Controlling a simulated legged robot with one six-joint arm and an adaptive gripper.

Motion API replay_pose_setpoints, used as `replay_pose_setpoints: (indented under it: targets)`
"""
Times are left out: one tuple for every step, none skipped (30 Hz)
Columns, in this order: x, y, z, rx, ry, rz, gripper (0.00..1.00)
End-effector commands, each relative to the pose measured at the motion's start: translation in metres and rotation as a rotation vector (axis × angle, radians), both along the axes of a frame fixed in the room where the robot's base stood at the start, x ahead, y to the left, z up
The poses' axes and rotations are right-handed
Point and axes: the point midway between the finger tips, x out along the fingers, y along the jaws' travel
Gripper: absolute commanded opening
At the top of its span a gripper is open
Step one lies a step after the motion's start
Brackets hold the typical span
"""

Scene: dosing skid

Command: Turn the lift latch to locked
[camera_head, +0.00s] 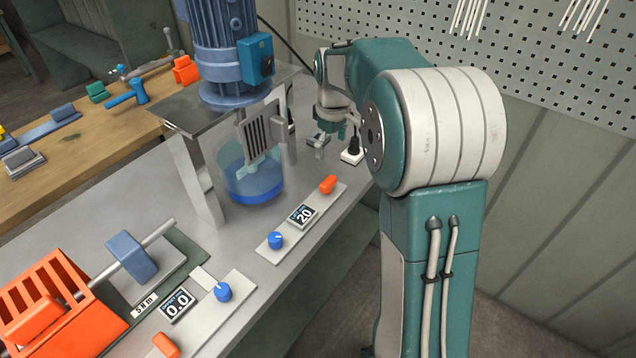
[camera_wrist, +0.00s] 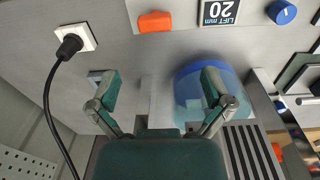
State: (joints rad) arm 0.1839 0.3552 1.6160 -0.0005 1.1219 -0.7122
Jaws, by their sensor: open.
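The lift panel (camera_head: 291,235) is a pale strip on the bench in the head view. It carries an orange latch (camera_head: 328,184) at its far end, a display reading 20 (camera_head: 301,216) and a blue knob (camera_head: 275,240). In the wrist view the orange latch (camera_wrist: 155,22) lies at the top, left of the display (camera_wrist: 220,12), which reads 20 mm LIFT. My gripper (camera_head: 321,147) is beyond the latch, partly hidden by my arm. In the wrist view my gripper (camera_wrist: 160,88) is open and empty, its fingers apart and below the latch.
A beaker of blue liquid (camera_head: 252,183) stands under the stirrer motor (camera_head: 222,45), beside my gripper. A black plug (camera_head: 353,147) with a cable sits in a white socket near my arm. A second panel shows 0.0 (camera_head: 177,305). A perforated wall (camera_head: 540,60) stands behind.

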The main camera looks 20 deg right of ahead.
Motion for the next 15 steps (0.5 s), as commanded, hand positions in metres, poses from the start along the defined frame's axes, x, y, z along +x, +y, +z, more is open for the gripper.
replay_pose_setpoints:
  targets:
    - [0.009,-0.006,-0.012,0.003,0.018,0.015,1.00]
    - [0.012,-0.009,-0.016,0.004,0.025,0.024,1.00]
    - [0.016,-0.011,-0.021,0.006,0.033,0.036,1.00]
    - [0.019,-0.013,-0.024,0.007,0.039,0.043,1.00]
    - [0.020,-0.014,-0.026,0.007,0.042,0.048,1.00]
    - [0.022,-0.016,-0.029,0.008,0.046,0.053,1.00]
    - [0.023,-0.017,-0.031,0.009,0.048,0.056,1.00]
    - [0.023,-0.018,-0.032,0.010,0.048,0.058,1.00]
    - [0.023,-0.019,-0.034,0.012,0.049,0.059,1.00]
    - [0.023,-0.019,-0.036,0.012,0.049,0.059,1.00]
    - [0.023,-0.020,-0.039,0.012,0.049,0.058,1.00]
    - [0.023,-0.019,-0.044,0.012,0.049,0.058,1.00]
    - [0.023,-0.019,-0.048,0.012,0.051,0.058,1.00]
    - [0.023,-0.019,-0.053,0.011,0.052,0.058,1.00]
    - [0.023,-0.018,-0.061,0.011,0.052,0.058,1.00]
